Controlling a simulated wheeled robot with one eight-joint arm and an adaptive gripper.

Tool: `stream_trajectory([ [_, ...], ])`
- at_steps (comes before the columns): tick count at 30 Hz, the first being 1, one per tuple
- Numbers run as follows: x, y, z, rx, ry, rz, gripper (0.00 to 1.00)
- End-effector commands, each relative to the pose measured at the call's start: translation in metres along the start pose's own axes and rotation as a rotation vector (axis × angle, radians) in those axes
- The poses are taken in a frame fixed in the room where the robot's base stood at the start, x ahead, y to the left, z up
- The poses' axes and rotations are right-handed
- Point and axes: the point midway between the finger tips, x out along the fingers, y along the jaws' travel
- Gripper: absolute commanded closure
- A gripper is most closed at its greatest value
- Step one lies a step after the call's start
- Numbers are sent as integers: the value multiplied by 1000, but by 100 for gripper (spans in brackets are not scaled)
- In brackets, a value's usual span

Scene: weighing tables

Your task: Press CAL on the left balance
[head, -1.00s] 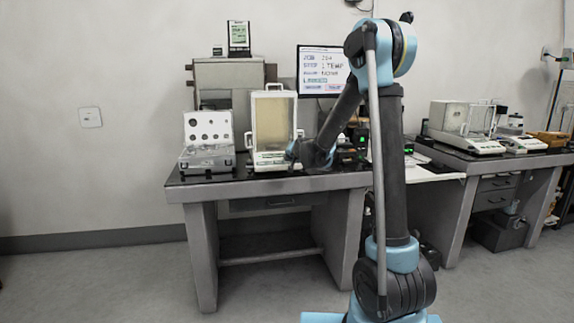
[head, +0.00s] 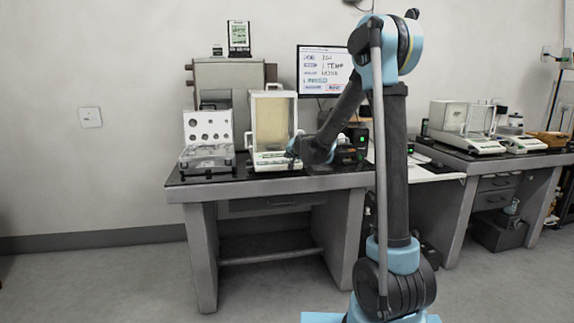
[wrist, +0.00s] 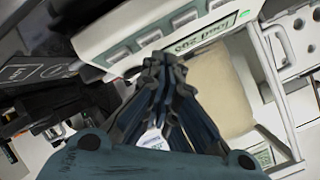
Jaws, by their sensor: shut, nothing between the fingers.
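The left balance (head: 273,161) stands on the left table, with a tall, pale-framed weighing chamber (head: 274,122) above its low front panel. I cannot read which key is CAL. My gripper (wrist: 163,66) is shut and empty, its fingertips close to the panel edge below the keys. I cannot tell whether they touch. In the head view my gripper is small and dark at the balance's front right corner.
An open case (head: 207,158) with a foam lid stands left of the balance. A monitor (head: 322,72) is behind it. Dark boxes with green lights (head: 351,150) stand to the right, partly behind my arm. Another table (head: 500,160) at right holds more balances (head: 470,138).

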Motion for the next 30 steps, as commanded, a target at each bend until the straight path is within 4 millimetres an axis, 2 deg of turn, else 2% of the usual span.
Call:
stream_trajectory([
  [18,-31,-22,-22,-1,0,0,100],
  [30,-35,-25,-26,0,0,0,100],
])
